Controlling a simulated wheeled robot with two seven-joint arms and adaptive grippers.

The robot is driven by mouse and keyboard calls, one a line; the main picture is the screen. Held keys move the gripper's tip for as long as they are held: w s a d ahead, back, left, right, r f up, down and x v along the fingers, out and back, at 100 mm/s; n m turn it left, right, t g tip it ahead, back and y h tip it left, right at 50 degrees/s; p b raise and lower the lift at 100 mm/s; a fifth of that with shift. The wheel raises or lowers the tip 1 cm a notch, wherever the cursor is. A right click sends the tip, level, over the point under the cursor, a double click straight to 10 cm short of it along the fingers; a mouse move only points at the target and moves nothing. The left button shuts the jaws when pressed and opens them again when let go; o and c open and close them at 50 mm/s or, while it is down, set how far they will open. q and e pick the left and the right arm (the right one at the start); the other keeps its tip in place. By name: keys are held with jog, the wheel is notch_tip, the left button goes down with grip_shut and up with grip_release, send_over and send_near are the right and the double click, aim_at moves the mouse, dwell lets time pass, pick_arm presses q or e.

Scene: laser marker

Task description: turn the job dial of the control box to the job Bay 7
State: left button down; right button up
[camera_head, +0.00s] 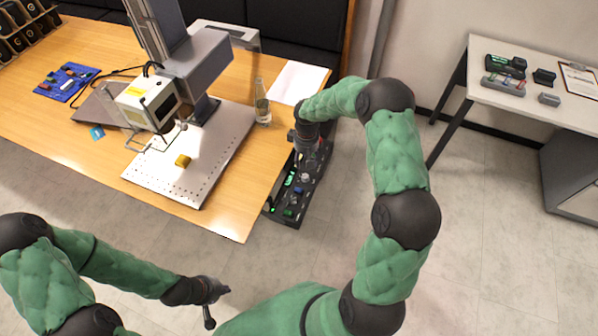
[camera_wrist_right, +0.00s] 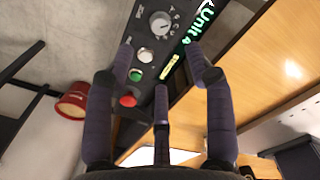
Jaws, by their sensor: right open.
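The control box (camera_head: 290,208) is a dark panel at the table's right edge. In the right wrist view, the control box (camera_wrist_right: 172,55) has a round grey dial (camera_wrist_right: 160,23) with small marks around it; its pointer is hard to read. Beside it a display (camera_wrist_right: 203,25) shows "Unit A" in green letters. My right gripper (camera_head: 303,152) is over the far end of the box. In its wrist view, my right gripper (camera_wrist_right: 160,62) has its fingers spread, empty, with the dial beyond the fingertips. My left gripper (camera_head: 217,303) hangs empty over the floor, fingers apart.
The box also carries a pale knob (camera_wrist_right: 145,55), a green button (camera_wrist_right: 136,75) and a red button (camera_wrist_right: 127,100). The laser marker (camera_head: 150,100), its perforated plate (camera_head: 170,190) and a bottle (camera_head: 262,103) stand on the wooden table. A side table (camera_head: 530,105) is at right.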

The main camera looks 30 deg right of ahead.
aim_at(305, 176)
notch_tip(305, 176, down, 10)
jog(key=shift+f+b, duration=0.1)
jog(key=shift+b, duration=1.15)
grip_shut()
